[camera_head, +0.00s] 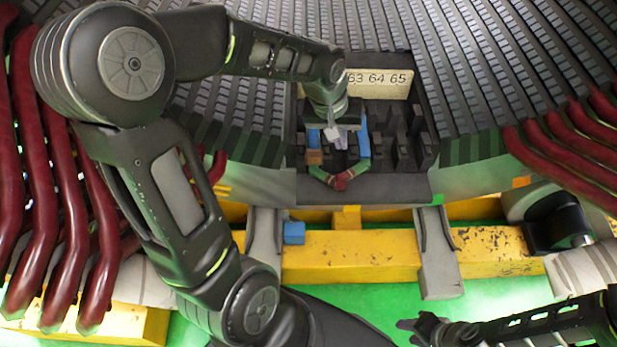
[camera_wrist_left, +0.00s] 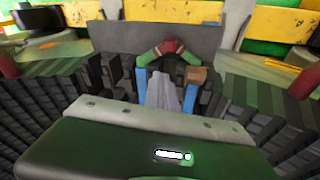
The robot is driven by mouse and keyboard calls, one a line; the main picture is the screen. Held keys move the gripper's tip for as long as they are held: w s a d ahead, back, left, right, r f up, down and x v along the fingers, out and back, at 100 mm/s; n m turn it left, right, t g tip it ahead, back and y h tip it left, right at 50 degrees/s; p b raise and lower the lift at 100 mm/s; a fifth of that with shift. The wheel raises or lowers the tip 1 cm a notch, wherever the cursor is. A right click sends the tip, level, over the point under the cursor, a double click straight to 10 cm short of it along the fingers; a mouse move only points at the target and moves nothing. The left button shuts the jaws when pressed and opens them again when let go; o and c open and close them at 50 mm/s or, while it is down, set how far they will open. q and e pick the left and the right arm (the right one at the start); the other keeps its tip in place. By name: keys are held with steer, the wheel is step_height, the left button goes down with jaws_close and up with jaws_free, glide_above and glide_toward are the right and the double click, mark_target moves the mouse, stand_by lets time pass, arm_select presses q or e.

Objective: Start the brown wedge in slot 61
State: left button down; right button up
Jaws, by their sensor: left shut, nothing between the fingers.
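The brown wedge (camera_head: 314,157) is a small block at the stator's near end, at the end of a blue strip (camera_head: 313,138), just left of my left gripper (camera_head: 340,141). In the left wrist view the wedge (camera_wrist_left: 198,76) is right of the grey fingers (camera_wrist_left: 164,92). The left gripper is shut and empty, pointing down between two blue strips. It looks apart from the wedge. A green coil end with a dark red middle (camera_head: 341,181) sticks out in front. Slot 61's label is not visible, and the wedge's depth in its slot is unclear. My right gripper (camera_head: 412,325) is at the lower right, away from the stator.
A label plate (camera_head: 380,84) reading 63 64 65 stands behind the slots, partly covered by my left arm. Dark slot teeth flank the fingers. Dark red coils (camera_head: 565,150) curve at both sides.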

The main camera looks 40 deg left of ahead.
mark_target(312, 156)
arm_select(q)
steer(key=s+a+n+g, duration=0.2)
steer(key=s+g, duration=0.1)
steer(key=s, duration=0.3)
steer(key=shift+s+a+r+y, duration=0.15)
steer(key=shift+a+r+y, duration=0.1)
steer(key=shift+y, duration=0.15)
steer(key=shift+f, duration=0.1)
step_height(312, 156, down, 10)
steer(key=shift+f+b, duration=0.15)
steer(key=shift+b, duration=0.8)
steer(key=shift+w+a+r, duration=0.1)
steer(key=shift+w+a, duration=0.3)
steer(key=shift+w, duration=0.2)
steer(key=shift+w+a+r, duration=0.1)
steer(key=shift+w+a, duration=0.3)
steer(key=shift+w, duration=0.2)
steer(key=shift+w+a, duration=0.35)
steer(key=shift+w, duration=0.1)
